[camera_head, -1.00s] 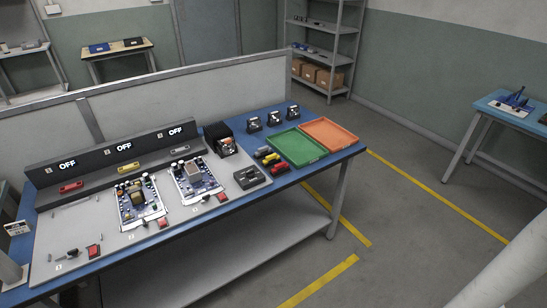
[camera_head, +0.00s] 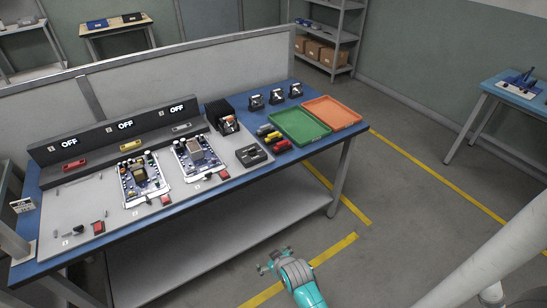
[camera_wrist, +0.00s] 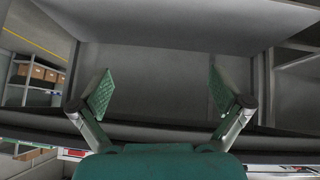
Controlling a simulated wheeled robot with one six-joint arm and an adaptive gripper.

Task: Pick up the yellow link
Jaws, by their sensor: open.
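A small yellow piece (camera_head: 131,146) sits on the front slope of the dark console, under the middle OFF display. Another yellow piece (camera_head: 272,136) lies on the table left of the green tray (camera_head: 325,137), between a black and a red piece (camera_head: 283,146). I cannot tell from their shapes which is the link. My gripper (camera_head: 268,263) is in front of the table, low in the head view, apart from both pieces. In the wrist view its two green-padded fingers (camera_wrist: 160,95) are spread wide with nothing between them. No yellow piece shows clearly there.
The blue table holds two circuit boards (camera_head: 144,182), a dark grey holder (camera_head: 254,156), a black box (camera_head: 221,110) and an orange tray (camera_head: 332,113). A grey panel (camera_head: 190,80) stands behind it. A grey shelf (camera_head: 220,228) is below.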

